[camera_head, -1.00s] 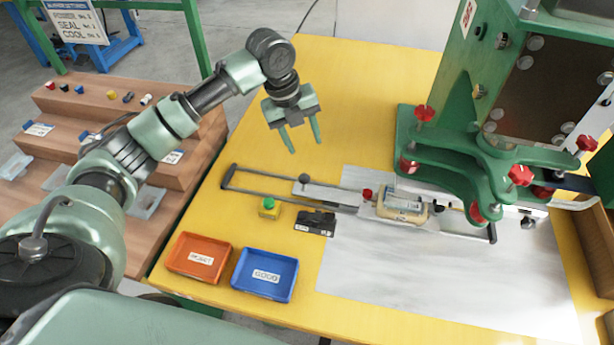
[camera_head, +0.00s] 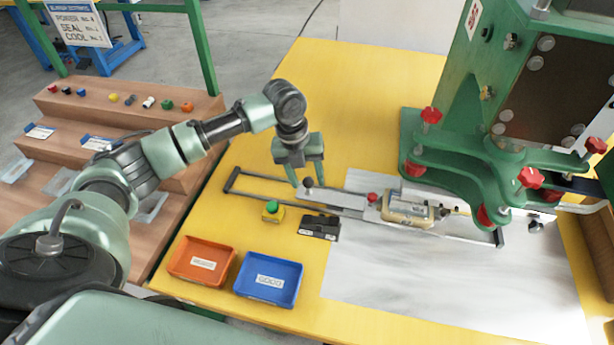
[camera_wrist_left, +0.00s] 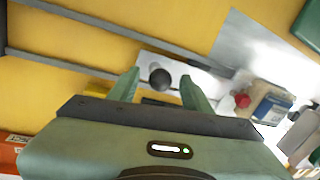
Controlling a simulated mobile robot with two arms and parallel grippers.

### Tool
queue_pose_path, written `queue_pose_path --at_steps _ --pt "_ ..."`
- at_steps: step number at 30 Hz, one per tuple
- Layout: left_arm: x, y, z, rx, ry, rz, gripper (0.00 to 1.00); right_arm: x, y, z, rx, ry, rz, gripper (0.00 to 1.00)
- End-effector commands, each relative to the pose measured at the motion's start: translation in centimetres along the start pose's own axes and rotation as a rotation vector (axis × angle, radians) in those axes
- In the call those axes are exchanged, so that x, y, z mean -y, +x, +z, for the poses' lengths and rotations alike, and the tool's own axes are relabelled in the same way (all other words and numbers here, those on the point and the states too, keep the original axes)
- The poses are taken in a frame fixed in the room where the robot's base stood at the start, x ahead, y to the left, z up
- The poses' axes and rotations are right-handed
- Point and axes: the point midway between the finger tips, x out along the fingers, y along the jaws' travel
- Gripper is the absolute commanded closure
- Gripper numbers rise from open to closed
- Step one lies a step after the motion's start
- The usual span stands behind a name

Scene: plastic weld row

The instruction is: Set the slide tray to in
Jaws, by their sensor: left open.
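The slide tray (camera_head: 340,199) is a pale plate on two dark rails, with a black round knob (camera_head: 307,183) near its left end. A beige and clear part (camera_head: 408,213) sits toward its right end, beside the green press. My left gripper (camera_head: 308,184) is open, its green fingertips at the knob. In the left wrist view the knob (camera_wrist_left: 160,79) shows between the two fingertips, and nothing is visibly gripped. Whether the fingers touch the knob cannot be told. My right gripper is not in view.
The green press (camera_head: 470,150) with red knobs stands at the right. An orange tray (camera_head: 187,277), a blue tray (camera_head: 251,294), a green button on a yellow box (camera_head: 272,211) and a black box (camera_head: 319,227) lie in front. The yellow table behind the rails is clear.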

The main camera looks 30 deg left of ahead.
Motion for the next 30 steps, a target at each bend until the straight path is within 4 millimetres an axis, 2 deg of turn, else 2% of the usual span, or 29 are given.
queue_pose_path --at_steps 4,5,9,10,30 --pt "0.01 0.01 0.0 0.0 0.0 0.0 0.51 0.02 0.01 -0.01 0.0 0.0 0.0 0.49" --pt "0.01 0.0 0.0 0.0 0.0 0.0 0.57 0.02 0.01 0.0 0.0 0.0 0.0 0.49" --pt "0.01 -0.01 0.0 0.0 0.0 0.0 0.96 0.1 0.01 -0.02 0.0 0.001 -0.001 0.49" --pt "0.02 -0.02 0.0 0.0 0.0 0.0 1.0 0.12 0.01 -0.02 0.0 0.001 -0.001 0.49" --pt "0.03 -0.07 0.02 0.001 -0.001 -0.001 1.0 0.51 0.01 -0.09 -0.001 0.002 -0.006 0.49"
